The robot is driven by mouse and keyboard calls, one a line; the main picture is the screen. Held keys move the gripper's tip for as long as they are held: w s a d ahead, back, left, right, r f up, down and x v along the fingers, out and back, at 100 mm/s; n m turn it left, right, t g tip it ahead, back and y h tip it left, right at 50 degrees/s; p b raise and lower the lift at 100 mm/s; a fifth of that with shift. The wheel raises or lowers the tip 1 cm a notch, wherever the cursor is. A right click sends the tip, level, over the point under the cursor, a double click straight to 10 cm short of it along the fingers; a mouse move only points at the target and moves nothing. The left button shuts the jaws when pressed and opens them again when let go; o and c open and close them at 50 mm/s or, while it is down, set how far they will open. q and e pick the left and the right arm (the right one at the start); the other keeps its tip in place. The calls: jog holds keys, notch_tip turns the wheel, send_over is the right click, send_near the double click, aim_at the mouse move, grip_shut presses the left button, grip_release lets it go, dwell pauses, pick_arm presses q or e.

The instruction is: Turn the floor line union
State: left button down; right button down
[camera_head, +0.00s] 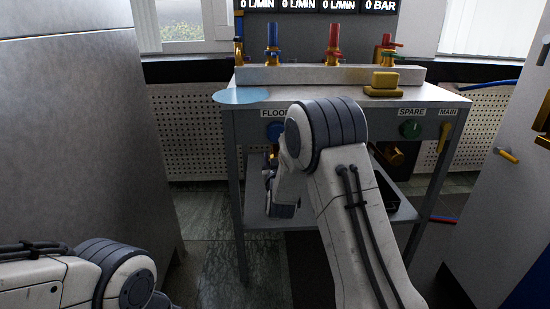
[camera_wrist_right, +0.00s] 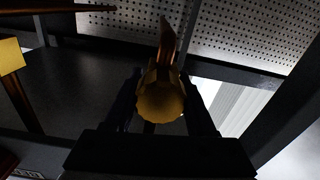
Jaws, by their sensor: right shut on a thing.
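The floor line union is a brass hex fitting (camera_wrist_right: 160,98) with a copper pipe (camera_wrist_right: 167,45) rising from it in the right wrist view. My right gripper (camera_wrist_right: 161,88) has its dark fingers on either side of the union, shut on it. In the head view my right gripper (camera_head: 270,174) is under the bench below the FLOOR label (camera_head: 272,113), partly hidden by my own arm. The union is mostly hidden there. My left arm shows at the lower left, but its gripper is out of view.
The bench (camera_head: 315,94) carries a yellow block (camera_head: 384,80) and several valves with blue or red handles. A grey cabinet (camera_head: 80,140) stands left and a pale panel (camera_head: 500,200) right.

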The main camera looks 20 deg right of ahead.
jog(key=shift+m, duration=0.7)
jog(key=shift+c, duration=1.1)
grip_release()
jog(key=p+v, duration=0.3)
jog(key=v, duration=0.7)
jog(key=shift+s, duration=0.25)
